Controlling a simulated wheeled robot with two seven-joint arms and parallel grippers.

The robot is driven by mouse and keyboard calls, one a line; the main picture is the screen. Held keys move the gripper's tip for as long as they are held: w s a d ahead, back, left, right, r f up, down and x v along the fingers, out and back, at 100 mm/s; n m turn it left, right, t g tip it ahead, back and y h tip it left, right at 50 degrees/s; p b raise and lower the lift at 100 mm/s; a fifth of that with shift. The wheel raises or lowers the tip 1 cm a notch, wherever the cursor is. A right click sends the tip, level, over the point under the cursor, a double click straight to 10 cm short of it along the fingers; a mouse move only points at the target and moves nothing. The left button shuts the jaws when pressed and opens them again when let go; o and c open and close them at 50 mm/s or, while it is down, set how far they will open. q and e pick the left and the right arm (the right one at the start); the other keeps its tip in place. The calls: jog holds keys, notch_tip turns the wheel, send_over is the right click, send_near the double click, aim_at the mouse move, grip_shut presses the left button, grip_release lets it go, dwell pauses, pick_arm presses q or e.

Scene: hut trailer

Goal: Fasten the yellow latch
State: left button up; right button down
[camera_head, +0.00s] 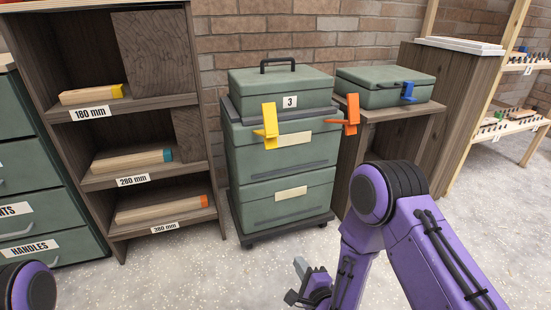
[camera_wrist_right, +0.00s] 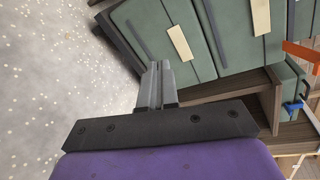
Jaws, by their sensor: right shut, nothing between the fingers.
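The yellow latch (camera_head: 269,127) is on the front left of the green rolling tool chest (camera_head: 280,165), at the seam under its top box (camera_head: 281,90). Its tall plate stands upright and a small lever sticks out to the left at its middle. Whether it is hooked cannot be told. My right gripper (camera_head: 300,267) is low in front of the chest, well below the latch and touching nothing. In the right wrist view its two grey fingers (camera_wrist_right: 157,85) are together and empty. The yellow latch is not in that view. My left gripper is out of view.
An orange latch (camera_head: 352,114) sticks out at the chest's right side. A green case (camera_head: 385,87) with a blue latch (camera_head: 408,92) lies on a wooden stand to the right. Shelves (camera_head: 140,178) with wooden blocks stand left. The floor before the chest is clear.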

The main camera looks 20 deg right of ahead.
jog(key=w+a+r+m+t, duration=0.1)
jog(key=w+r+m+t, duration=0.2)
jog(key=r+m, duration=0.4)
jog(key=w+r+m+t, duration=0.3)
jog(key=r+m+t, duration=0.1)
jog(key=r+m, duration=0.3)
notch_tip(320, 180, up, 2)
jog(key=shift+w+a+r, duration=0.1)
jog(key=shift+w+a, duration=0.25)
jog(key=shift+w, duration=0.05)
jog(key=w+r, duration=0.8)
jog(key=w, duration=0.2)
jog(key=shift+w+a+b, duration=0.2)
jog(key=shift+b, duration=0.25)
